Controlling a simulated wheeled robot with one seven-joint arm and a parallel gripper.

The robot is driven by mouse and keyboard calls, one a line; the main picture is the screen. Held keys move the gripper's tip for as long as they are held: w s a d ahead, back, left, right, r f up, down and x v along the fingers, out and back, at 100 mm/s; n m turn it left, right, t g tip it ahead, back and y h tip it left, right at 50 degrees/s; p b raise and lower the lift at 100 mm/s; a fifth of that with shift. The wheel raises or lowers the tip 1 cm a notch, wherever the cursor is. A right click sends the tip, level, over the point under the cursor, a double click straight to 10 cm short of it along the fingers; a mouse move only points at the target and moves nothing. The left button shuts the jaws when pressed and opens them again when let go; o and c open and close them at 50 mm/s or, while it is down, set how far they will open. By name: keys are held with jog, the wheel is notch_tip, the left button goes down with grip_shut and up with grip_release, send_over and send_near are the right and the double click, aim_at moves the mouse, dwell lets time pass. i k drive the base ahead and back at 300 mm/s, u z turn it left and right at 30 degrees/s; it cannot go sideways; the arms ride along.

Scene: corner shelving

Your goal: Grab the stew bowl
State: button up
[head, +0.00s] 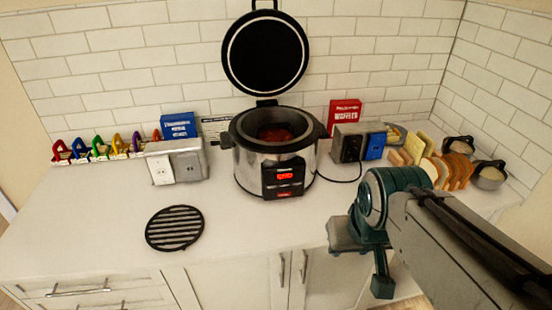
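A steel and black multi-cooker (248,172) stands at the back middle of the counter with its round lid raised. Red food, looking like stew (275,134), shows inside its dark inner bowl (279,118). Two small dark bowls with pale contents stand at the far right: a front bowl (489,182) and a back bowl (459,149). I cannot tell for certain which of these is the stew bowl. My gripper (364,262) is in front of the counter at the right, apart from the cooker and both small bowls. Whether its fingers are open is unclear.
A black round trivet (174,228) lies on the front left of the white counter (110,220). Outlet boxes flank the cooker, and a cord runs from its right. Bread slices (440,172) stand in a row before the small bowls. Colourful clips (100,150) line the left back.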

aim_at(278, 132)
jog(key=u, duration=0.3)
jog(key=i, duration=0.85)
jog(key=z, duration=0.05)
